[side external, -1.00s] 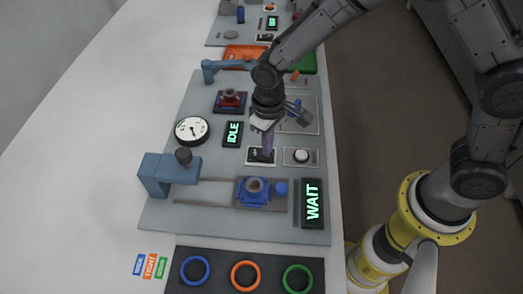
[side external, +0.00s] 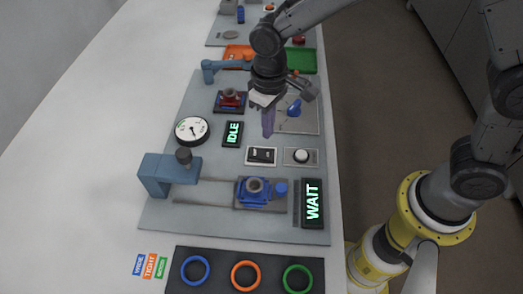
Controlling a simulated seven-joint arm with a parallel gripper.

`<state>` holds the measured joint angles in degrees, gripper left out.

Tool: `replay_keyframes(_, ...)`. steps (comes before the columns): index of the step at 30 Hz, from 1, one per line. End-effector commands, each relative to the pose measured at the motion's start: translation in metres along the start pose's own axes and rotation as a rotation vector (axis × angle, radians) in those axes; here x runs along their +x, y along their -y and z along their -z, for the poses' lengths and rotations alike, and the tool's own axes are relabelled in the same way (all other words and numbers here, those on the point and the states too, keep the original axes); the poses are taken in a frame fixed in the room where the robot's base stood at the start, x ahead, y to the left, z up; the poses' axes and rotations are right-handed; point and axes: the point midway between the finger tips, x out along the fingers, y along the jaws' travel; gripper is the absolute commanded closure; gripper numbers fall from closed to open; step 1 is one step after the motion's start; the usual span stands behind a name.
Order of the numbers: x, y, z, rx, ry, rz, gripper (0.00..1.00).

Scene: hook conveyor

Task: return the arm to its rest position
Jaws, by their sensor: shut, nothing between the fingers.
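My gripper (side external: 267,130) is shut and empty. It points down above the grey work plate (side external: 215,230), just behind the black switch (side external: 261,155) in its white frame, and is apart from it. My arm comes in from the upper right. The white push button (side external: 301,156) sits to the right of the switch.
A blue fixture (side external: 253,192) sits on the slide by the WAIT display (side external: 313,203). Coloured rings (side external: 245,275) lie in front. Orange and green trays (side external: 302,60) are behind.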

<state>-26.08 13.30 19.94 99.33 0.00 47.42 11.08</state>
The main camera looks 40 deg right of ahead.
Motion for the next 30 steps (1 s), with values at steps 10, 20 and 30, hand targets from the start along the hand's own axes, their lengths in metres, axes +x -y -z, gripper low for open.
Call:
replay_keyframes(10, -0.005, -0.007, 0.003, 0.019, -0.013, 0.002, 1.0)
replay_keyframes(20, -0.127, -0.08, -0.031, 0.187, -0.282, 0.025, 1.0)
replay_keyframes(30, -0.187, -0.125, -0.16, 0.304, -0.503, -0.023, 1.0)
